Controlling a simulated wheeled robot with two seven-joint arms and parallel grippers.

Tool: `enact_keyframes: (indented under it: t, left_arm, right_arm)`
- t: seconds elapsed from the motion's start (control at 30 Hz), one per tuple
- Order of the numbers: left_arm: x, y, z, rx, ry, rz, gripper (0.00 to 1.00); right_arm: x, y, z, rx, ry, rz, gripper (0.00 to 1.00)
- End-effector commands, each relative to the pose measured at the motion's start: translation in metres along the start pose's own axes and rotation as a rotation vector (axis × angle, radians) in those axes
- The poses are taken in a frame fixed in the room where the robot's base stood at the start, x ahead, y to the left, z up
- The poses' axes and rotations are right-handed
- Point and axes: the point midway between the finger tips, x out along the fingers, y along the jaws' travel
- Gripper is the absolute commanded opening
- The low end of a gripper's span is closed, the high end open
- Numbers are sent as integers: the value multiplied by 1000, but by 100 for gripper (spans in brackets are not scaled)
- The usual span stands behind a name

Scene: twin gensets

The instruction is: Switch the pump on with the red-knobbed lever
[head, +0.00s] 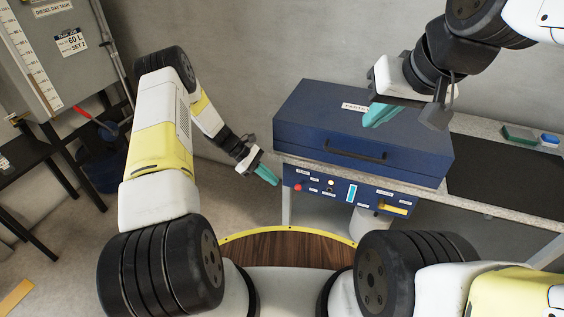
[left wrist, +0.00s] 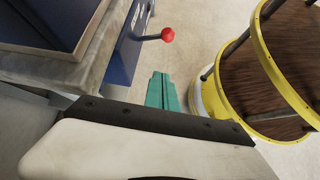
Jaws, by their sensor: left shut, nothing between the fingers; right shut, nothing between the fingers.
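The red-knobbed lever (head: 298,187) is at the left end of the front of the blue control panel (head: 340,192). In the left wrist view its red knob (left wrist: 168,34) stands out from the blue side on a dark rod. My left gripper (head: 273,181), with teal fingers, is shut and empty just left of the knob in the head view. In the left wrist view its fingertips (left wrist: 160,75) are apart from the knob, with a gap of floor showing between. My right gripper (head: 380,115) is shut and empty, in front of the top of the blue case.
The blue case (head: 400,145) with a dark handle sits on the bench (head: 485,130) above the panel. A grey tank (head: 60,60) and a red-handled part (head: 82,112) stand at the left. Green and blue items (head: 520,134) lie on the bench at right. Floor left of the panel is clear.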

Motion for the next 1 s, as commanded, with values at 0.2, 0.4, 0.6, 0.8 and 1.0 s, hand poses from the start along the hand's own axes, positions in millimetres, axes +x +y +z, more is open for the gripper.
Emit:
enact_keyframes:
  t: [0.2, 0.4, 0.6, 0.8, 1.0]
  left_arm:
    - [-44, 6, -1, 0, 1, 1, 0]
    - [-63, 8, -1, -1, 1, -1, 0]
    - [-66, 8, -1, -1, 0, -2, 0]
    - [-66, 8, -1, -1, 0, -2, 0]
    - [-72, 10, 5, 15, 11, -2, 0]
  right_arm:
    - [0, 0, 0, 0, 2, 0, 0]
    - [-1, 0, 0, 0, 2, 0, 0]
    - [-1, 0, 0, 0, 2, 0, 0]
    - [0, 0, 0, 0, 2, 0, 0]
    - [0, 0, 0, 0, 2, 0, 0]
